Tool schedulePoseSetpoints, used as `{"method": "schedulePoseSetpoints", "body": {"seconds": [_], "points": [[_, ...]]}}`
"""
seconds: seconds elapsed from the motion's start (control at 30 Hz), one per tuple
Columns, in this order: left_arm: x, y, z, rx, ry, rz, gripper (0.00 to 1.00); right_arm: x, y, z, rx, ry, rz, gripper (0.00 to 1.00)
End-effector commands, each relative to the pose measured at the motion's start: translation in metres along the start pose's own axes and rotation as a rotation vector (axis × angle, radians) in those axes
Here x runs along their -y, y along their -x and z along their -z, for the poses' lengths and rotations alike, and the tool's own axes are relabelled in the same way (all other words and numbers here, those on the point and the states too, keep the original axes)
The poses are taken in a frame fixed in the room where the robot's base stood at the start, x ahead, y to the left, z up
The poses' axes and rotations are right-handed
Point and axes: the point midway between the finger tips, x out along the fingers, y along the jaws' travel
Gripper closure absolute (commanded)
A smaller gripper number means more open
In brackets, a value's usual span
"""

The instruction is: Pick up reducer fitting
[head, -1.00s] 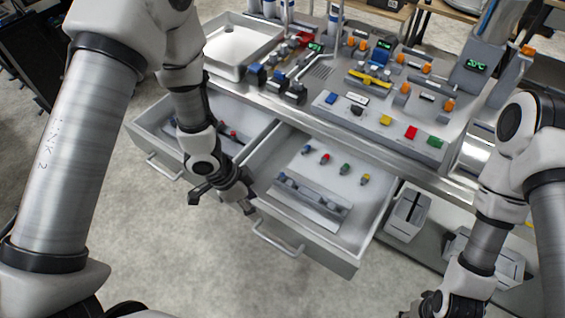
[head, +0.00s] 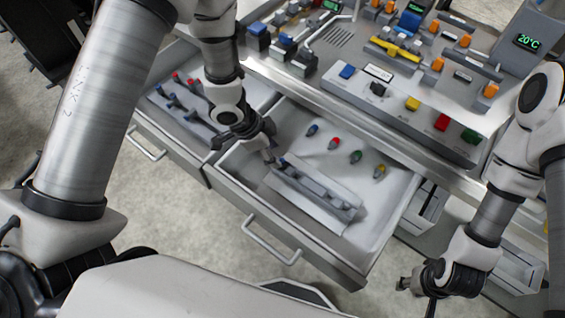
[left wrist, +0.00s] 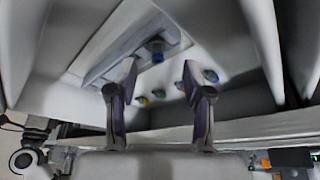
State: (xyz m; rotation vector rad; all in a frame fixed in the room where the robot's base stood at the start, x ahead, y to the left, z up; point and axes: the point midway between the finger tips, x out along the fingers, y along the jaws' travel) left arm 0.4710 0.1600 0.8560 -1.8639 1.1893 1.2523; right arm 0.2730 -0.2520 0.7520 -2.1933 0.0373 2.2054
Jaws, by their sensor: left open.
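My left gripper (head: 246,146) is open and empty over the left edge of the right-hand drawer (head: 230,190). A grey holder (head: 318,190) in that drawer carries a row of small dark blue-grey fittings; I cannot tell which is the reducer fitting. In the left wrist view, a fitting with a blue end (left wrist: 157,52) sits in the holder beyond and between the open fingertips (left wrist: 160,66), apart from them. Blue (head: 312,130), red (head: 334,143), green (head: 355,156) and yellow (head: 379,171) small pieces lie behind the holder. My right gripper (head: 418,290) is at the lower right, its jaws unclear.
Another open drawer (head: 146,140) with several fittings is at the left. The counter front and a button panel (head: 400,115) stand behind the drawers. Grey bins (head: 425,208) are below right. The drawer's right part has bare floor.

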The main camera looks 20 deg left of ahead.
Motion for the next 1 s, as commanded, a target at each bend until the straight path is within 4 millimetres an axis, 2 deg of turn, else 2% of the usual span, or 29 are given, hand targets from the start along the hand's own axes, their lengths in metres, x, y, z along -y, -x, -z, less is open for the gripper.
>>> {"method": "schedulePoseSetpoints", "body": {"seconds": [0.2, 0.47, 0.5, 0.6, 0.73, 0.77, 1.0], "points": [[0.0, -0.037, 0.004, 0.001, 0.0, -0.001, 0.5, 0.0, 0.005, 0.0, 0.001, -0.001, 0.0, 0.6], [0.0, -0.043, 0.004, 0.0, 0.001, 0.001, 0.5, 0.0, 0.005, 0.0, 0.0, 0.0, 0.0, 0.6], [0.0, -0.043, 0.004, 0.0, 0.001, 0.001, 0.64, 0.0, 0.005, 0.0, 0.0, 0.0, 0.0, 0.6], [0.0, -0.043, 0.004, 0.0, 0.001, 0.0, 0.95, 0.0, 0.005, 0.0, 0.001, 0.0, 0.0, 0.6], [0.0, -0.043, 0.004, 0.0, 0.001, 0.0, 0.96, 0.0, 0.005, 0.0, 0.001, 0.0, 0.0, 0.6], [0.0, -0.043, 0.004, 0.0, 0.001, 0.0, 0.99, 0.0, 0.005, 0.0, 0.001, 0.0, 0.0, 0.6], [0.0, -0.039, 0.005, 0.0, 0.0, 0.001, 1.0, 0.0, 0.005, 0.0, 0.001, 0.0, 0.0, 0.6]]}}
